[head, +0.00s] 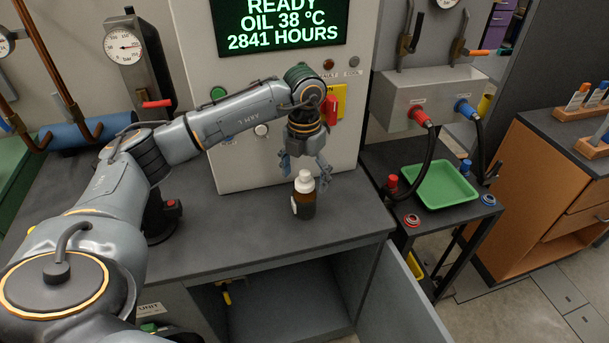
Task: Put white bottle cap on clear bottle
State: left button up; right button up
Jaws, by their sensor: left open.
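A small dark brown bottle (304,206) with a pale label stands upright on the grey bench top, near its front edge. A white cap (304,181) sits on top of the bottle's neck; I cannot tell how tightly. No clear bottle shows in the head view. My left gripper (306,166) points down with its fingers apart, just above and behind the cap. Its fingers show on either side of the cap, and I cannot tell whether they touch it. My right gripper is not in view.
A grey cabinet with a green display (281,22) stands behind the bottle. An open cupboard door (398,295) hangs below the bench. A green tray (440,186) sits on a side table at right, near hoses. The bench left of the bottle is mostly clear.

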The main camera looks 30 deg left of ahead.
aim_at(304, 172)
pick_arm(q)
jog(key=shift+r, duration=0.1)
dwell(0.4)
jog(key=shift+r+p, duration=1.7)
jog(key=shift+r, duration=0.7)
notch_tip(304, 172, up, 12)
